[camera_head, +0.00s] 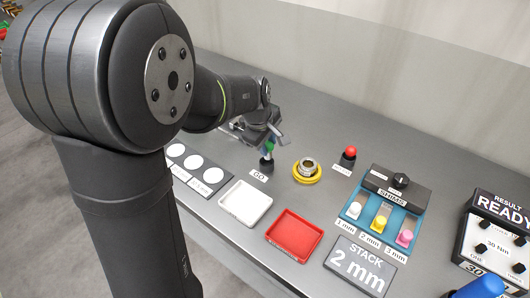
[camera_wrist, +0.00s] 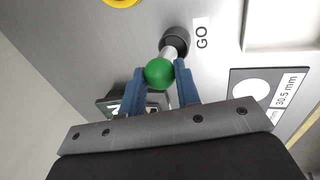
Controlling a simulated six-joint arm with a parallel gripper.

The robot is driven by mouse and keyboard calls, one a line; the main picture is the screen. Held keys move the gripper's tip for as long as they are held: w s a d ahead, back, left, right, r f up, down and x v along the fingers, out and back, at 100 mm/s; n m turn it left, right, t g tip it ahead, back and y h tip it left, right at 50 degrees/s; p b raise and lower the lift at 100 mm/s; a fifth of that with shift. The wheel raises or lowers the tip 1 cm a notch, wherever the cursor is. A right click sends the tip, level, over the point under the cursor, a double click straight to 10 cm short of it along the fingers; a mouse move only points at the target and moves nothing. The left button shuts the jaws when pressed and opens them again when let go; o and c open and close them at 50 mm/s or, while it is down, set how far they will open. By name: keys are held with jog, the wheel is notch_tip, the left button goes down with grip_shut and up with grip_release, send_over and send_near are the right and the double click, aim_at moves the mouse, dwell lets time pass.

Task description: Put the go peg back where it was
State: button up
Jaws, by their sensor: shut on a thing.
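The go peg has a green ball top (camera_wrist: 158,73) and a metal shaft. In the wrist view my gripper (camera_wrist: 160,80) is shut on it, with a blue finger on each side of the green ball. The shaft runs down to a round black holder (camera_wrist: 176,40) beside the GO label (camera_wrist: 202,36). I cannot tell how deep the shaft sits in the holder. In the head view my gripper (camera_head: 268,142) is above the black holder (camera_head: 266,165), by the GO label (camera_head: 258,177), with a bit of green between the fingers.
A white tray (camera_head: 240,222) and a red tray (camera_head: 284,253) lie at the front. A yellow ring with a metal collar (camera_head: 307,169) sits right of the holder. A red button (camera_head: 350,152), the shims box (camera_head: 412,192) and the result panel (camera_head: 490,238) stand farther right.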

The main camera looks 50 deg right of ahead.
jog(key=shift+w+f, duration=0.15)
jog(key=shift+w, duration=0.1)
jog(key=shift+f, duration=2)
jog(key=shift+f, duration=0.1)
jog(key=o, duration=1)
jog(key=v, duration=1.2)
jog(key=shift+d, duration=0.1)
